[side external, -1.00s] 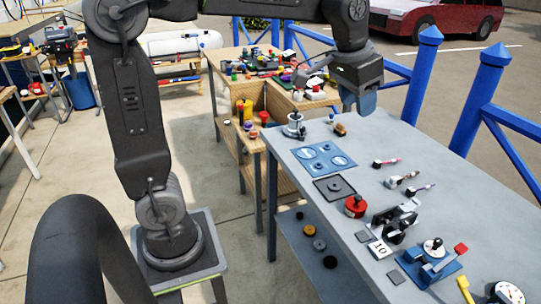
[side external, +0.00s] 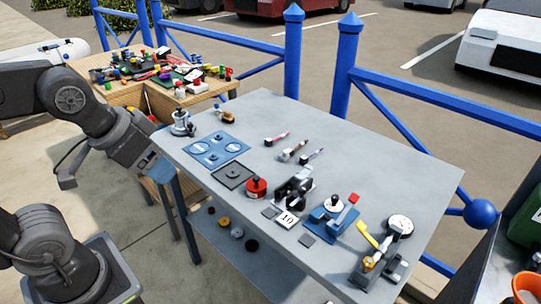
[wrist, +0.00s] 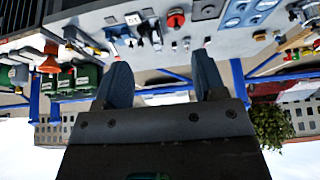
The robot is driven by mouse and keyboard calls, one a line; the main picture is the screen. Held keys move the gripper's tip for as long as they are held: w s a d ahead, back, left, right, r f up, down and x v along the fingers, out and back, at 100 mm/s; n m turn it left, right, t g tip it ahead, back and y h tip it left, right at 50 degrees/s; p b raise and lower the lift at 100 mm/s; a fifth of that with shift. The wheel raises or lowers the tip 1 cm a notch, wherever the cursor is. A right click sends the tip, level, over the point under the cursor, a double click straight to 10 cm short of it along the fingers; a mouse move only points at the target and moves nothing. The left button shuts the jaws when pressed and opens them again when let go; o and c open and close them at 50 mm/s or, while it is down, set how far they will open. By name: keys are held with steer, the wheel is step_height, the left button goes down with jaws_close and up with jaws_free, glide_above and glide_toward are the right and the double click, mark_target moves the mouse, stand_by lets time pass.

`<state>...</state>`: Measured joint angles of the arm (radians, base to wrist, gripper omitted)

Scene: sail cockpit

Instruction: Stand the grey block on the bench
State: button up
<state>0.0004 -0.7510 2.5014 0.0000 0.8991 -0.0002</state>
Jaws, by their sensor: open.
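The grey bench (side external: 385,165) stands in the middle of the side external view. Small flat dark-grey squares (side external: 308,240) lie on it beside a white "10" card (side external: 288,218). I cannot tell which piece is the grey block. My gripper (side external: 161,170) is low at the bench's left edge, off the top, apart from the grey squares. In the wrist view its two blue fingers (wrist: 162,82) are spread wide with nothing between them. That view shows the bench upside down.
Blue plates (side external: 215,150), a red knob (side external: 256,187), a dark clamp fixture (side external: 292,192), a blue fixture with a red handle (side external: 330,216) and a dial (side external: 400,225) crowd the bench's front half. Its far right is clear. A blue railing (side external: 440,103) runs behind.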

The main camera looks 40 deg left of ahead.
mark_target(283, 152)
steer(key=w+a+f+m+t+y, duration=0.1)
steer(key=w+a+f+m+t, duration=0.15)
steer(key=w+m, duration=0.75)
steer(key=w+a+f+m+t, duration=0.25)
steer(key=w+m, duration=0.55)
steer(key=w, duration=0.5)
steer(key=w+f+m+t, duration=0.1)
steer(key=w+f+m, duration=0.2)
steer(key=f+m, duration=0.2)
steer(key=w+a+f+m+t, duration=0.1)
steer(key=w+f+m, duration=0.3)
steer(key=m, duration=0.3)
steer(key=w+a+f+m+h, duration=0.1)
steer(key=w+f+m, duration=0.3)
steer(key=f+m, duration=0.2)
steer(key=shift+w+a+f+t, duration=0.2)
steer(key=shift+t, duration=0.2)
steer(key=shift+x, duration=3.7)
steer(key=c, duration=1.1)
